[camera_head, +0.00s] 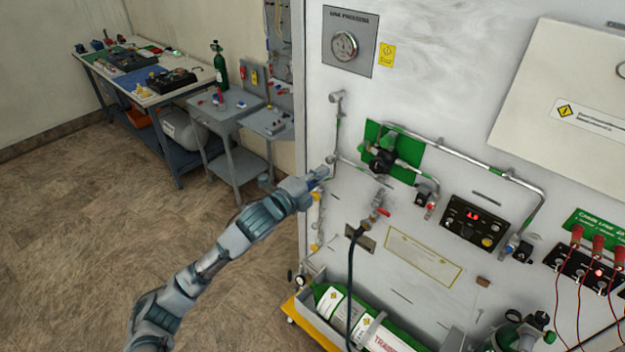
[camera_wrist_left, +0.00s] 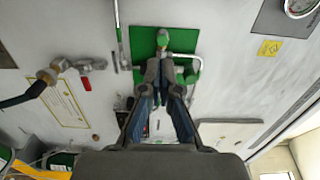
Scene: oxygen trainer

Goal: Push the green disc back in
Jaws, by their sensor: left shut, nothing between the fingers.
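A black regulator (camera_head: 384,161) sits on a green plate (camera_head: 410,152) on the pale panel, with a rounded green part (camera_head: 388,141) on it. I cannot tell for sure which green part is the disc. My left gripper (camera_head: 324,173) is shut and empty, to the left of the regulator in the head view. In the wrist view its fingers (camera_wrist_left: 161,72) cover part of the regulator. Contact cannot be made out. My right gripper is not in view.
Metal pipes (camera_head: 470,153) run along the panel around the regulator. A red-handled valve (camera_head: 378,210) with a black hose is below. A pressure gauge (camera_head: 344,45) is above. A control box (camera_head: 474,225) is to the right. Open floor lies left of the panel.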

